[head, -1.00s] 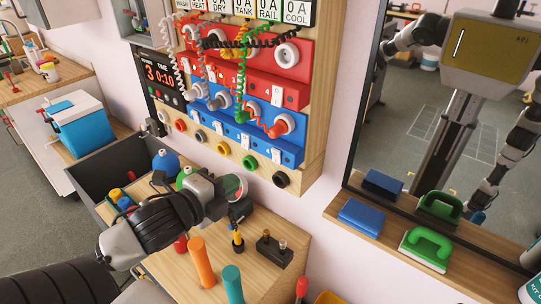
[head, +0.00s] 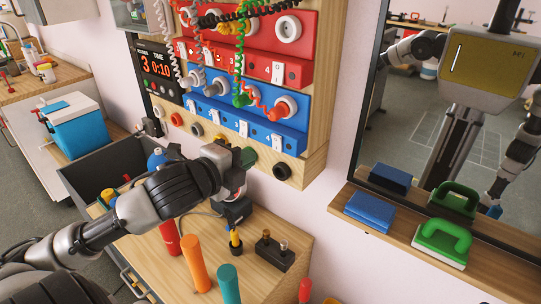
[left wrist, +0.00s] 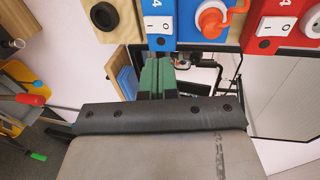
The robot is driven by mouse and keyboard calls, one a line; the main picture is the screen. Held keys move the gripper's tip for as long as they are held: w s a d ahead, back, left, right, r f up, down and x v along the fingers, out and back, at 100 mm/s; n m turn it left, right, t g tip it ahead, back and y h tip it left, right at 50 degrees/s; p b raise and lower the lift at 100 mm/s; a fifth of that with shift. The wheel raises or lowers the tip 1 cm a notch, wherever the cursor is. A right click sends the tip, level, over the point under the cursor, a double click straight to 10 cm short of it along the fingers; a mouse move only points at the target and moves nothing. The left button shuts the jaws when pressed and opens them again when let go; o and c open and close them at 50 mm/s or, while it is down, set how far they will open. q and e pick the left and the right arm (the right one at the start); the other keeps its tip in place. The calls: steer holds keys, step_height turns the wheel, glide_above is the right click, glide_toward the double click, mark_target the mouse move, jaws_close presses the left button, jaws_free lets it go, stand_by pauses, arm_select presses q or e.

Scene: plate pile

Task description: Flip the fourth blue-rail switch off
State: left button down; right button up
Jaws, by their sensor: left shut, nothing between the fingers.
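The blue rail (head: 215,112) runs across the wall panel, with white rocker switches along its lower edge. Its fourth switch (head: 275,143) is at the right end, below a socket with an orange-red plug (head: 281,108). The switch also shows at the top of the left wrist view (left wrist: 158,27), marked 4; which way it is tipped is hard to tell. My left gripper (head: 243,165) is just below the rail, near the lower knobs. Its green fingertips (left wrist: 157,72) are shut and empty, apart from the switch. My right gripper is not in view.
The red rail (head: 265,60) is above, with coiled cables hanging across both rails. A black knob (head: 282,171) sits on the lower right of the panel. Bottles and coloured handles (head: 198,265) stand on the bench below. A mirror (head: 440,110) is to the right.

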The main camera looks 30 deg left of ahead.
mark_target(278, 139)
arm_select(q)
steer(key=x, duration=0.2)
steer(key=p+x, duration=0.1)
steer(key=x, duration=0.2)
steer(key=r+p+x, duration=0.1)
steer(key=x, duration=0.2)
steer(key=shift+w+r, duration=0.1)
steer(key=shift+w, duration=0.2)
steer(key=r+p, duration=0.1)
steer(key=p, duration=0.1)
steer(key=shift+w+p, duration=0.2)
steer(key=shift+p, duration=0.15)
steer(key=shift+d+f, duration=0.1)
steer(key=shift+f, duration=0.3)
